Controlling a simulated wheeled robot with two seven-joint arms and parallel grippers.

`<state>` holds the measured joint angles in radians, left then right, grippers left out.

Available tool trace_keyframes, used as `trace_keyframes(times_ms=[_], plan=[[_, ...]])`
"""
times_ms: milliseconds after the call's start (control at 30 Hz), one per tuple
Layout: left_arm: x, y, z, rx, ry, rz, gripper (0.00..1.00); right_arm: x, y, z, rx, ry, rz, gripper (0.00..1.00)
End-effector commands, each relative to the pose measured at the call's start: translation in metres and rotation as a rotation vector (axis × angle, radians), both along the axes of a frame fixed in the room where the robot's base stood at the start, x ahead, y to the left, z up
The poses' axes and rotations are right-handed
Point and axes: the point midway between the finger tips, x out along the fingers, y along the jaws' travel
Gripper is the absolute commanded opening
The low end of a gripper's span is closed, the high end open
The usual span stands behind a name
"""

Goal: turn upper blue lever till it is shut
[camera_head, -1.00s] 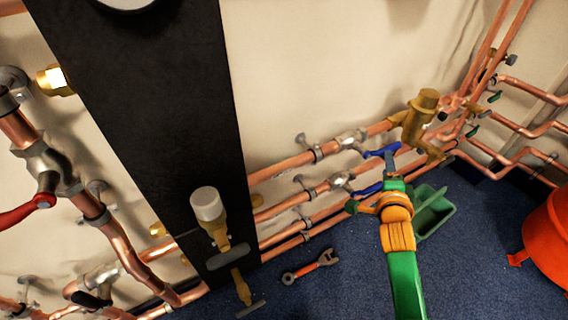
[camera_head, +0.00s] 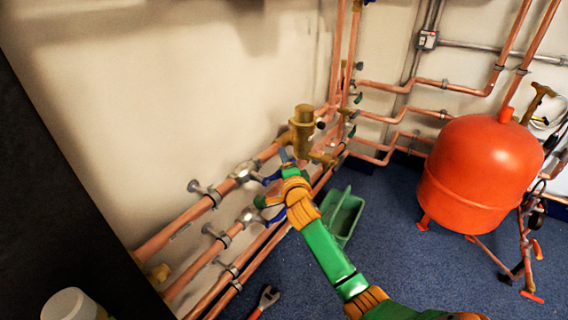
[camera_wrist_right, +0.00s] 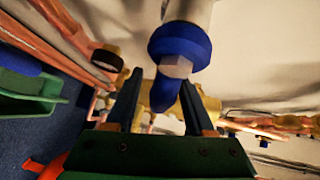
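The upper blue lever (camera_head: 271,178) sits on the upper of the copper pipes along the wall in the head view. My right gripper (camera_head: 285,157) is beside it and partly hides it. In the right wrist view the blue lever (camera_wrist_right: 164,96) hangs from a blue collar with a hex nut, between the two fingers of my right gripper (camera_wrist_right: 162,85). The fingers are apart, with visible gaps on both sides of the lever. A lower blue lever (camera_head: 277,217) is on the pipe below, partly hidden by my gripper. My left gripper is not in view.
A brass fitting (camera_head: 303,135) stands on the pipes just beyond my right gripper. A green open bin (camera_head: 343,216) is on the blue floor to its right. A red tank (camera_head: 480,170) on legs stands farther right. A wrench (camera_head: 267,298) lies near the pipes.

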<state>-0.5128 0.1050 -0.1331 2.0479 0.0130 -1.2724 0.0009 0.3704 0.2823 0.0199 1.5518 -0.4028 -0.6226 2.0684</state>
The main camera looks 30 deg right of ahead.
Motion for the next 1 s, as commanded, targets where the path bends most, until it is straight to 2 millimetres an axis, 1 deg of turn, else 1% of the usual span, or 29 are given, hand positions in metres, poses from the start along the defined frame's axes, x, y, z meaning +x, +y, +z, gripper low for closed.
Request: trace_keyframes(times_ms=[33, 67, 100, 200, 1000], plan=[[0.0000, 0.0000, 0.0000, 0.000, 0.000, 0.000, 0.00, -0.0001, 0.0001, 0.0000, 0.000, 0.000, 0.000, 0.43], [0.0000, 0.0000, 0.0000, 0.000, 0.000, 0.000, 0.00, -0.0001, 0.0001, 0.0000, 0.000, 0.000, 0.000, 0.34], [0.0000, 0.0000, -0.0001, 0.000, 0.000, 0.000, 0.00, -0.0002, 0.0002, -0.0001, 0.000, 0.000, 0.000, 0.24], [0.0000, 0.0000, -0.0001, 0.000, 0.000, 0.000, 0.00, -0.0002, 0.0002, -0.0001, 0.000, 0.000, 0.000, 0.00], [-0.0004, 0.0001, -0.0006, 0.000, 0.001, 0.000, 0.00, -0.0002, 0.0004, -0.0004, 0.000, 0.001, 0.000, 0.00]])
